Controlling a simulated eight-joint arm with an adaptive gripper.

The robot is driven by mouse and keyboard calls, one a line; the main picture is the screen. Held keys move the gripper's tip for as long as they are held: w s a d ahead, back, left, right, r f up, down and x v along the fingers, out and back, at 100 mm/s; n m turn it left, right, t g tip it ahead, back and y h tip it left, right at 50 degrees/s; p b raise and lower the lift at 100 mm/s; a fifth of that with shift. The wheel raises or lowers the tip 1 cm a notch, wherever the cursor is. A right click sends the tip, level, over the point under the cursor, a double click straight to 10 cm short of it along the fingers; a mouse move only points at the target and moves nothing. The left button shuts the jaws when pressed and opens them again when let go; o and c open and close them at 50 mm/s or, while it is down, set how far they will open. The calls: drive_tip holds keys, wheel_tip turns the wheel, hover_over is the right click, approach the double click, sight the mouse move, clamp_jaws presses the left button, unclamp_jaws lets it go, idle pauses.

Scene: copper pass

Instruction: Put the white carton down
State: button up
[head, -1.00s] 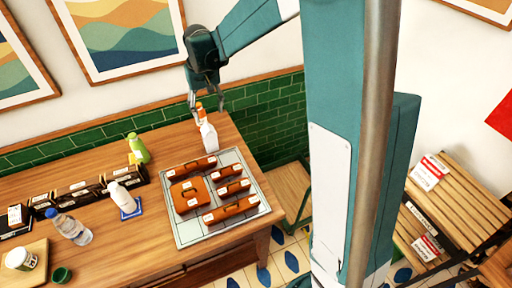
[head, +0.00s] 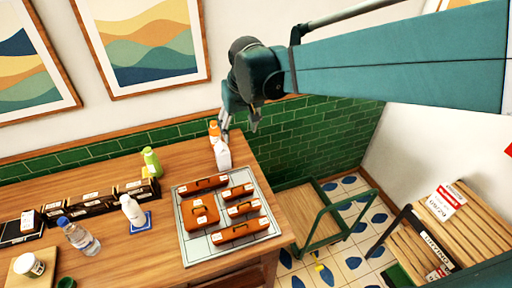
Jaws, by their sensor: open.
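The white carton (head: 222,155) stands upright on the wooden table (head: 168,228), near its back right corner. It is just behind the tray of brown cases. My gripper (head: 238,122) is open above and slightly right of the carton, with its fingers pointing down. The fingers look apart from the carton, though the left finger overlaps its top in the picture. An orange-topped bottle (head: 214,132) stands right behind the carton and is partly hidden by it.
A grey tray (head: 198,252) holds several brown cases (head: 200,212). A green bottle (head: 151,162), a white bottle (head: 132,211) on a blue coaster and a clear water bottle (head: 80,236) stand to the left. A green-framed cart (head: 322,215) is right of the table.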

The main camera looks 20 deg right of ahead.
drive_tip(key=s+d+t, duration=0.2)
drive_tip(key=s+t, duration=0.1)
drive_tip(key=s, duration=1.7)
drive_tip(key=shift+s+d+f+t, duration=0.15)
drive_tip(key=shift+s+d+t, duration=0.05)
drive_tip(key=shift+t, duration=0.2)
